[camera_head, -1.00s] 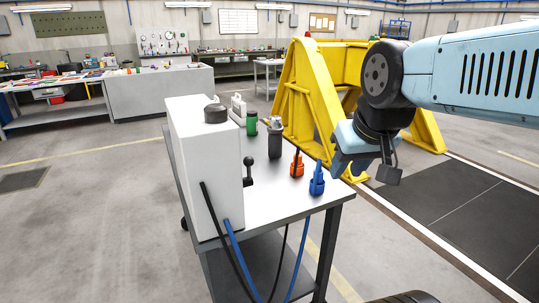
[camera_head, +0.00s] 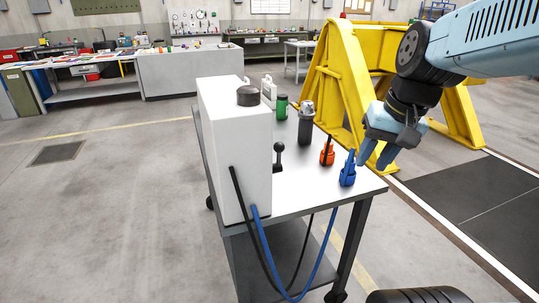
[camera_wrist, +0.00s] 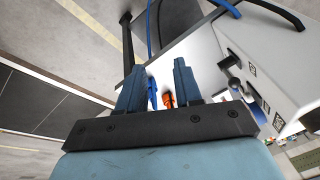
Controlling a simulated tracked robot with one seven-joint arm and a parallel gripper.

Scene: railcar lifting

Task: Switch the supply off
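A white supply box (camera_head: 235,150) stands on the left part of a metal cart; the wrist view shows it at the right (camera_wrist: 265,55). A black ball-topped lever (camera_head: 278,158) sticks up on the box's right side, and a dark round cap (camera_head: 248,96) is on top. My gripper (camera_head: 375,165) is above the cart's right edge, right of the lever and close to the blue plug (camera_head: 348,170). Its two blue fingers (camera_wrist: 158,75) are apart in the wrist view, and nothing is held between them. Whether it touches the blue plug cannot be told.
The cart top (camera_head: 310,190) also carries an orange plug (camera_head: 327,152), a dark grey canister (camera_head: 306,125) and a green one (camera_head: 282,107). Blue and black cables (camera_head: 325,255) hang at the front. A yellow steel frame (camera_head: 340,85) stands behind. The floor at left is clear.

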